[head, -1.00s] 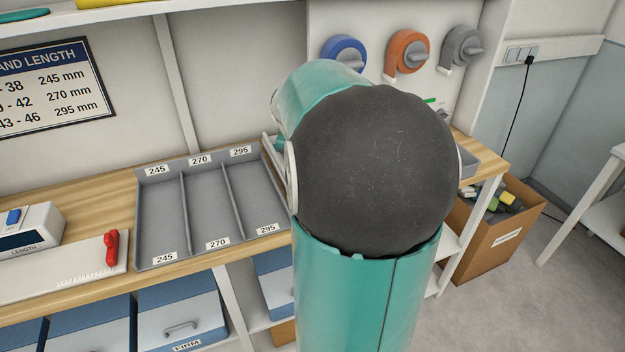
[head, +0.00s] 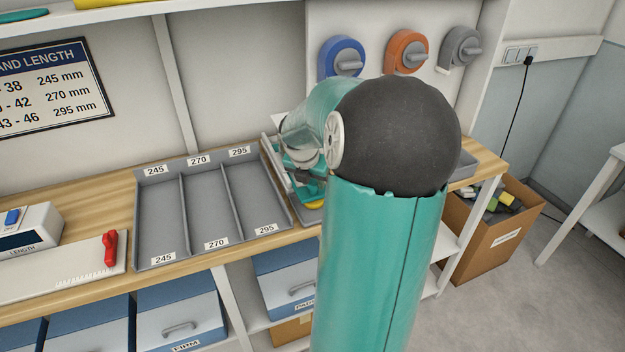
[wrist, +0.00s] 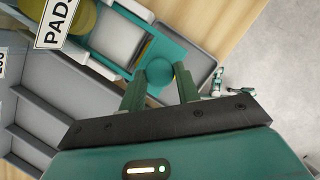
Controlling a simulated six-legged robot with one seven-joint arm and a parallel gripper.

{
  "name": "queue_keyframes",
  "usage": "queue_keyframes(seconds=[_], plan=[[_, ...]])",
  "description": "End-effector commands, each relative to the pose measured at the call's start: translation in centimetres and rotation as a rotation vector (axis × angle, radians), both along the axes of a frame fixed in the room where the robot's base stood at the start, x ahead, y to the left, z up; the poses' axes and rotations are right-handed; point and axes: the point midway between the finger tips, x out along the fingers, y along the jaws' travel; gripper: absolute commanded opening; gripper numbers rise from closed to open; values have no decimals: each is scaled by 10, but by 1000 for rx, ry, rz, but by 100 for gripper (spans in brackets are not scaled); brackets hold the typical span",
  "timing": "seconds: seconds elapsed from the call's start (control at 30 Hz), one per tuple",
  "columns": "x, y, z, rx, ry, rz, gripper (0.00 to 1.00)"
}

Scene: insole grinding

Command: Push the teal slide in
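The teal slide (wrist: 185,58) shows in the wrist view as a flat teal tray with a pale grey square recess (wrist: 118,38) and a round teal knob (wrist: 160,72) at its near end. It sits partly out of a machine with a grey bed. My gripper (wrist: 160,88) has its two green fingers apart, one on each side of the knob in the picture. I cannot tell whether they touch it. In the head view my arm hides most of this machine, and a strip of teal (head: 310,187) shows beside it.
A grey tray (head: 182,215) with compartments marked 245, 270 and 295 stands left of the machine. A PAD label (wrist: 55,20) is near a yellow round part (wrist: 83,14). Blue, orange and grey units hang on the wall. A cardboard box (head: 495,250) stands on the floor at right.

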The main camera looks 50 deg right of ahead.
Motion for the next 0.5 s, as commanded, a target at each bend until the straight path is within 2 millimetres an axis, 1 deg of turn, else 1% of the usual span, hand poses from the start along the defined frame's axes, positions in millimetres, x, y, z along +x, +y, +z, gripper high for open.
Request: queue_keyframes(seconds=[0.03,0.07,0.2,0.27,0.4,0.5], plan=[[0,0,0,0,0,0,5],[0,0,0,0,0,0,0],[2,-1,0,1,-1,0,0],[7,-3,0,2,-1,3,0],[23,-12,0,3,-2,3,0],[30,-18,-1,1,-1,2,0]])
